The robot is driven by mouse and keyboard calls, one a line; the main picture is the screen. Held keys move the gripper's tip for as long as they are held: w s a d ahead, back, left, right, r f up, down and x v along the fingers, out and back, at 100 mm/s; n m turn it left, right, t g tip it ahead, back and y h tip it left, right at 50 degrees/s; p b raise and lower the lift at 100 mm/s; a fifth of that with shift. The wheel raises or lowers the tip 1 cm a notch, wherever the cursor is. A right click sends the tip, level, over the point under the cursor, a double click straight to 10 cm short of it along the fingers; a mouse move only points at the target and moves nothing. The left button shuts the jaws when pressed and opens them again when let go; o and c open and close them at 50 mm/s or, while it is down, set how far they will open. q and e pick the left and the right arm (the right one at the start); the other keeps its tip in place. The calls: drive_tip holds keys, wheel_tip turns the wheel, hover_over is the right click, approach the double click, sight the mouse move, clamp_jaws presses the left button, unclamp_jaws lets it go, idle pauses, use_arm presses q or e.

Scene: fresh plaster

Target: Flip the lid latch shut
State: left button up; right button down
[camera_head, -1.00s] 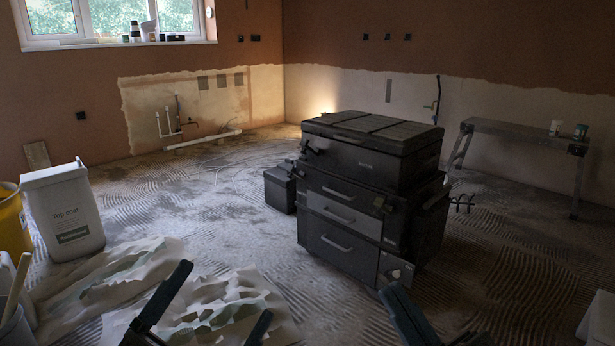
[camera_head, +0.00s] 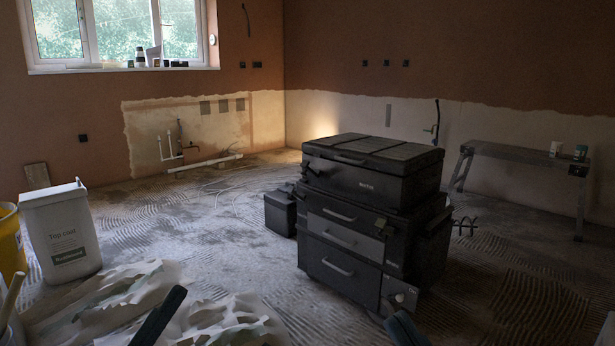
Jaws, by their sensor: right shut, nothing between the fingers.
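A black stacked toolbox (camera_head: 340,225) stands on the floor right of centre, with a ribbed lid (camera_head: 375,147) lying down on its top box. A dark latch-like piece (camera_head: 311,168) juts out at the top box's left front corner; its exact position is too dark to tell. Another small catch (camera_head: 380,224) shows on the front below the top box. My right gripper (camera_head: 405,327) is at the bottom edge, low in front of the toolbox, shut and empty, and apart from the latch. My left gripper (camera_head: 160,316) shows only partly at the bottom left; its fingers are unclear.
A small black case (camera_head: 279,214) sits left of the toolbox. A white Top coat tub (camera_head: 62,230), a yellow bucket (camera_head: 10,245) and crumpled sheets (camera_head: 110,300) are at left. A trestle bench (camera_head: 515,155) stands at right. The floor right of the toolbox is mostly clear.

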use_arm(q)
wheel_tip(320, 180, down, 7)
drive_tip(key=n+g+y+p, duration=0.2)
drive_tip(key=n+y+p, duration=0.3)
drive_tip(key=n+y, duration=0.1)
drive_tip(key=shift+s+d+p, duration=0.3)
drive_tip(key=shift+s+d, duration=0.05)
drive_tip(key=shift+s, duration=0.05)
drive_tip(key=shift+c, duration=0.3)
use_arm(e)
wheel_tip(320, 180, down, 7)
drive_tip(key=m+g+h, duration=0.2)
drive_tip(key=m+h, duration=0.4)
drive_tip(key=shift+s+a, duration=0.35)
drive_tip(key=shift+s, duration=0.05)
